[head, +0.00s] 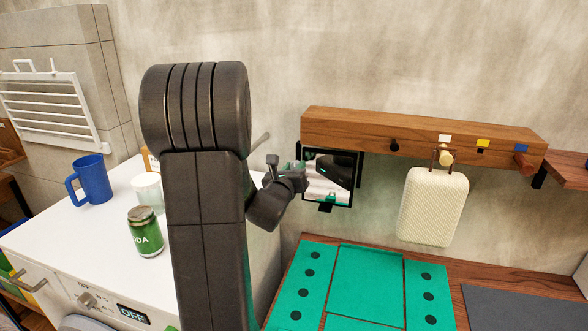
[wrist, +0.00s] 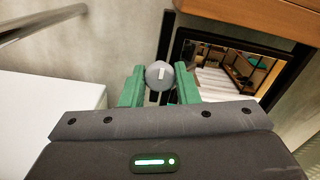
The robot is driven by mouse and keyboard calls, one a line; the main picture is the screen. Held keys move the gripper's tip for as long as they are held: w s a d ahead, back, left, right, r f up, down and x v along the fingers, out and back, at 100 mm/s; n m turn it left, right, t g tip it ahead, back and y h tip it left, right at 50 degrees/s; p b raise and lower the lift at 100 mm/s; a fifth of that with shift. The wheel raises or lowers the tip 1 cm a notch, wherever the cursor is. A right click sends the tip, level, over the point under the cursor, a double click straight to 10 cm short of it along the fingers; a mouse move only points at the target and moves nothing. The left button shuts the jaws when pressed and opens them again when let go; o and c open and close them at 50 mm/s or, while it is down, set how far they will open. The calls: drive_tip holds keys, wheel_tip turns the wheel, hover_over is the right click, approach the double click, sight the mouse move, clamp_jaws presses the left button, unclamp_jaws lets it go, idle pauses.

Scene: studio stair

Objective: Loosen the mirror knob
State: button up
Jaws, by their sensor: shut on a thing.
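The mirror (head: 328,180) hangs in a black frame below a wooden wall rail, and its frame also shows in the wrist view (wrist: 243,62). The mirror knob (wrist: 160,75) is round and grey with a pale mark line that stands nearly upright. It sits at the left side of the mirror frame. My gripper (wrist: 160,90) has its green fingers on either side of the knob and is shut on it. In the head view my gripper (head: 294,176) is at the mirror's left edge, and the knob is hidden there.
A wooden rail (head: 420,135) with pegs runs above the mirror, and a cream bag (head: 434,206) hangs from it at the right. A white cabinet top (head: 112,222) at the left holds a blue mug (head: 91,180), a white cup (head: 147,188) and a green can (head: 146,234). A green mat (head: 362,285) lies below.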

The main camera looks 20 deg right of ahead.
drive_tip(key=shift+f+n+b, duration=0.15)
drive_tip(key=shift+n+b, duration=0.15)
drive_tip(key=shift+b, duration=0.3)
drive_tip(key=n+b, duration=0.7)
drive_tip(key=n, duration=0.6)
drive_tip(key=shift+n, duration=0.3)
drive_tip(key=n, duration=0.5)
drive_tip(key=shift+n+p, duration=0.3)
drive_tip(key=shift+n, duration=0.1)
drive_tip(key=o, duration=1)
